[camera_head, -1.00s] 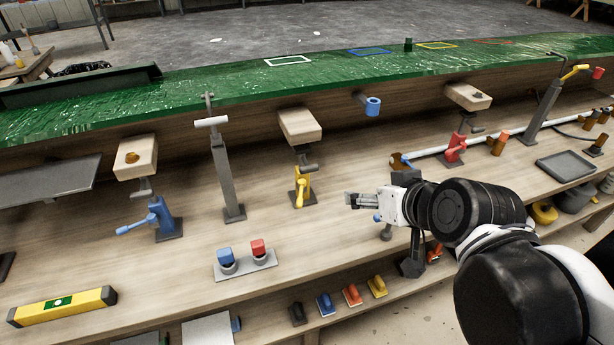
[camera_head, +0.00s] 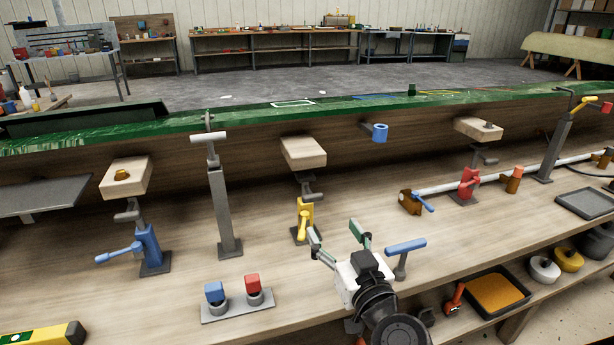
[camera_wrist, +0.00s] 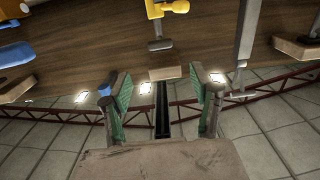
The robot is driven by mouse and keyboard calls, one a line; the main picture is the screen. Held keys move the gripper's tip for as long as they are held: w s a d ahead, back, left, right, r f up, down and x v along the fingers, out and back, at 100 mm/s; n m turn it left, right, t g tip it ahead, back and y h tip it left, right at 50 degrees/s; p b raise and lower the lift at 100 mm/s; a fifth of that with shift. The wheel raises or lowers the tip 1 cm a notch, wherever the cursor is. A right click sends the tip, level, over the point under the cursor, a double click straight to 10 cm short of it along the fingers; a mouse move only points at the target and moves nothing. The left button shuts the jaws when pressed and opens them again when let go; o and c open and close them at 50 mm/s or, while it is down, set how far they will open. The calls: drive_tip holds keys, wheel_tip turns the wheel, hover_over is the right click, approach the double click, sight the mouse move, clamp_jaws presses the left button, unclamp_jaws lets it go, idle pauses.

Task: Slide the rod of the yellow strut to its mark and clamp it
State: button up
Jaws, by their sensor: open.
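The yellow strut (camera_head: 305,216) stands on a dark base plate at the middle of the bench, with a yellow clamp lever on its front. Its grey rod end (camera_head: 308,191) rises as a short T below a pale wooden block (camera_head: 304,152) on the hull's underside. In the wrist view the yellow strut (camera_wrist: 166,9) is at the top edge and its grey rod end (camera_wrist: 160,45) hangs ahead of the fingers. My gripper (camera_head: 337,238) is open and empty, in front and to the right of the strut; its fingers also show in the wrist view (camera_wrist: 165,92). I cannot make out the mark.
A blue strut (camera_head: 150,246) and a grey post (camera_head: 224,205) stand to the left. A red strut (camera_head: 468,183) stands to the right. A blue-handled post (camera_head: 404,252) is close right of my gripper. A holder with blue and red knobs (camera_head: 238,304) sits at front left.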

sight(314, 198)
drive_tip(key=b+x, duration=0.2)
drive_tip(key=x, duration=1.1)
drive_tip(key=shift+w, duration=0.15)
drive_tip(key=shift+r, duration=0.1)
clamp_jaws()
